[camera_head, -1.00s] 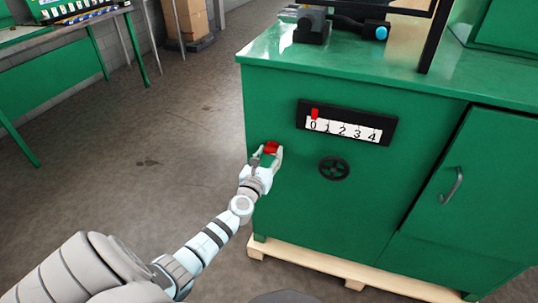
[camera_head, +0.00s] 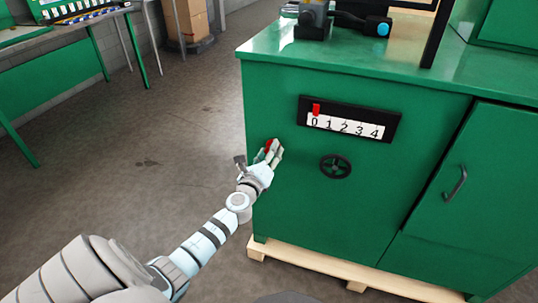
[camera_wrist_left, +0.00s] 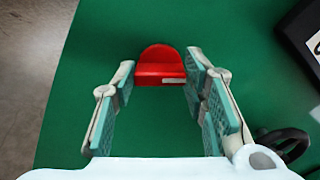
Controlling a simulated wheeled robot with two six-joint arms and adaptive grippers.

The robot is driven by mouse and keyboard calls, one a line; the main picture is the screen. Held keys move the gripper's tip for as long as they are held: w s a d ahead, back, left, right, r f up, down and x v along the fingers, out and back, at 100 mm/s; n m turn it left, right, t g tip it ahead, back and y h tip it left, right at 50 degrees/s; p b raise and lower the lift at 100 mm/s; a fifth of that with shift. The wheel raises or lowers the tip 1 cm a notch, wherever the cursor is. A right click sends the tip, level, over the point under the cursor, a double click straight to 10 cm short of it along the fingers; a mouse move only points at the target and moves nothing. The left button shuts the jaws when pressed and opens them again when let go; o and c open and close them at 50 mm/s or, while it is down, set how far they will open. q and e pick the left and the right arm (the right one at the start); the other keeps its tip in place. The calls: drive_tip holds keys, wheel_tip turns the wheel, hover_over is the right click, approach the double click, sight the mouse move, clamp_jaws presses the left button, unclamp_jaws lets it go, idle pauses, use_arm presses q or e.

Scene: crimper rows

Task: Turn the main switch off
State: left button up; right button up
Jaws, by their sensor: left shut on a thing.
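The red main switch (camera_head: 267,146) sits on the front face of the green machine cabinet (camera_head: 290,210), near its left edge. In the head view it is mostly hidden by my left gripper (camera_head: 262,152). In the left wrist view the red switch (camera_wrist_left: 160,65) shows as a rounded plate with a ledge, between the tips of my left gripper (camera_wrist_left: 160,75). The gripper is shut on it, with one finger on each side. My right gripper is not in view.
Right of the switch are a black-framed scale (camera_head: 348,121) marked 0 to 4, its red pointer (camera_head: 316,109) at 0, and a black handwheel (camera_head: 335,166). A door handle (camera_head: 455,184) is farther right. Open floor (camera_head: 150,130) lies to the left.

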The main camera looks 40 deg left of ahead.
use_arm(q)
drive_tip(key=shift+f+n+b, duration=0.15)
drive_tip(key=shift+n+b, duration=0.85)
drive_tip(key=shift+n, duration=1.8)
drive_tip(key=shift+f+n+b, duration=0.1)
drive_tip(key=shift+n+b, duration=0.85)
drive_tip(key=shift+n, duration=1.85)
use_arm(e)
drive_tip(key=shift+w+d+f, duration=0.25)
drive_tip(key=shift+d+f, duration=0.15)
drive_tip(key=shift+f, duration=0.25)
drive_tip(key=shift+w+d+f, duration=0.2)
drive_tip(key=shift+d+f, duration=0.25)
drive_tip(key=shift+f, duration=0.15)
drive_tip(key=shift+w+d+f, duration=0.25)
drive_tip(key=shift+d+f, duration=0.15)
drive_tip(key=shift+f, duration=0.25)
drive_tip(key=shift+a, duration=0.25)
use_arm(q)
drive_tip(key=o, duration=1.2)
drive_tip(key=shift+c, duration=0.2)
drive_tip(key=v, duration=1.2)
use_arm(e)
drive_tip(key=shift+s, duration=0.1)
